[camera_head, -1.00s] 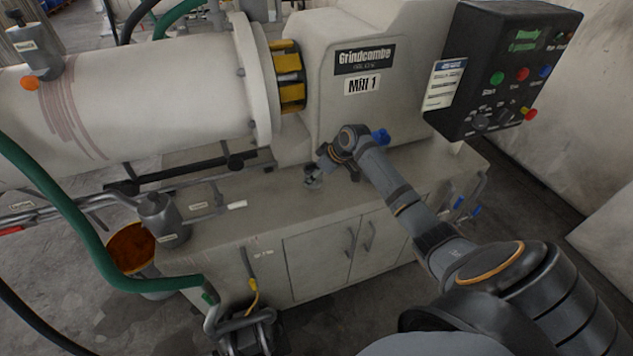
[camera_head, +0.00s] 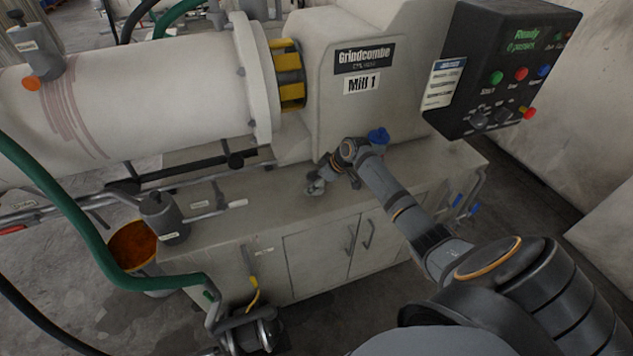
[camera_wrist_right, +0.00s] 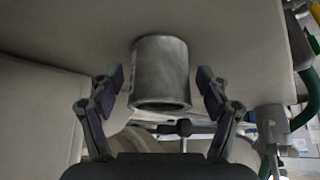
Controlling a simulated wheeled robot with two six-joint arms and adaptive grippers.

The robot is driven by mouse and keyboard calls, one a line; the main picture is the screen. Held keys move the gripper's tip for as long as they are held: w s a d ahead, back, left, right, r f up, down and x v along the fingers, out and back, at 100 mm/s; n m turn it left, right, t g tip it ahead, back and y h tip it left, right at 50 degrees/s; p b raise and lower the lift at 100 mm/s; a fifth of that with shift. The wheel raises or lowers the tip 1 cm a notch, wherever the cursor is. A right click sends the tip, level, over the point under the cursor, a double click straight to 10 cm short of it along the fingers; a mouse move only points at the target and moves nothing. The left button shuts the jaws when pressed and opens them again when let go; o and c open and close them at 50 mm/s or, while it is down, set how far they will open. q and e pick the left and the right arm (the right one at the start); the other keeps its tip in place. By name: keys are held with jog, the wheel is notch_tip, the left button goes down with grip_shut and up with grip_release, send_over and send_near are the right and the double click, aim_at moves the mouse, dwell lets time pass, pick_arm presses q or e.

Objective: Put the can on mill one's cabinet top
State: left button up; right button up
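The can (camera_wrist_right: 160,72) is a plain grey metal cylinder. In the right wrist view it stands on the beige cabinet top (camera_wrist_right: 235,45), which appears inverted there. My right gripper (camera_wrist_right: 160,84) is open, with one finger on each side of the can and a visible gap on both sides. In the head view my right gripper (camera_head: 320,178) is low over mill one's cabinet top (camera_head: 265,205), in front of the "Mill 1" sign (camera_head: 362,84). The can (camera_head: 315,187) is small and partly hidden there. My left gripper is in neither view.
The mill housing (camera_head: 320,115) rises behind the gripper, with the white drum (camera_head: 150,90) at left. A blue-topped item (camera_head: 378,136) is close behind my right arm. A grey pot (camera_head: 163,220) and pipe are at the cabinet's left end. The control box (camera_head: 490,75) overhangs at right.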

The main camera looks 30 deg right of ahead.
jog(key=v, duration=1.2)
jog(key=shift+r, duration=0.15)
